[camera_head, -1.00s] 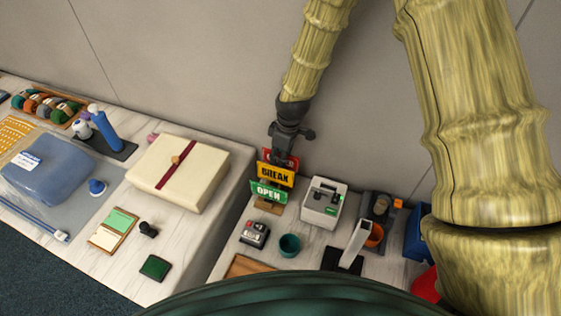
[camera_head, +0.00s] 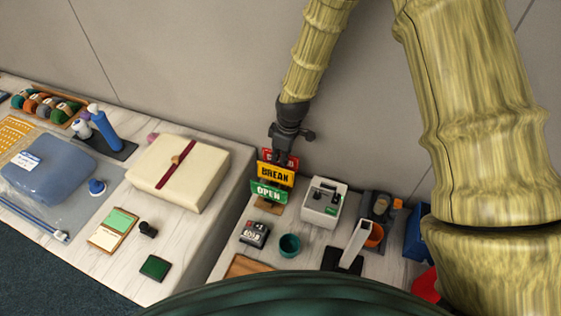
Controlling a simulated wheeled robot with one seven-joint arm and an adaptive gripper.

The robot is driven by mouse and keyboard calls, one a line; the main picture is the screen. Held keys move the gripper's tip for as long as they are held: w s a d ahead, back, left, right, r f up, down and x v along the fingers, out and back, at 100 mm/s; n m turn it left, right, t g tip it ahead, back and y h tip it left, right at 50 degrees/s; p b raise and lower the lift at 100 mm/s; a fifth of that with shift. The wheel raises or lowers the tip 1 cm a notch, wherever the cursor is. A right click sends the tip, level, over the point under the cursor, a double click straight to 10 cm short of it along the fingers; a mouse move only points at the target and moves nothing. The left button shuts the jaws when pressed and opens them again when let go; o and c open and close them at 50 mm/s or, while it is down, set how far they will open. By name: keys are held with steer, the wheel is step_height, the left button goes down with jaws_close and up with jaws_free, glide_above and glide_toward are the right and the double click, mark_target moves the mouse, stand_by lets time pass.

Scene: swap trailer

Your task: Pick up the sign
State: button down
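The sign is a small stand of stacked plates on a wooden base: a red plate at the top, a yellow plate (camera_head: 276,174) reading BREAK and a green plate (camera_head: 268,193) reading OPEN. My gripper (camera_head: 283,156) points down from above, right at the top of the sign, and overlaps the red plate. The gripper's fingertips are partly hidden against the sign, so I cannot tell whether they are open or closed on it.
The cream box (camera_head: 180,172) with a red band stands left of the sign. A white device (camera_head: 324,203) stands close on its right. A teal cup (camera_head: 289,245) and a small dark counter device (camera_head: 254,233) sit in front. The wall is close behind.

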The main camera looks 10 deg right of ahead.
steer(key=shift+r, duration=0.1)
steer(key=shift+r+b, duration=1.55)
steer(key=shift+r, duration=3.6)
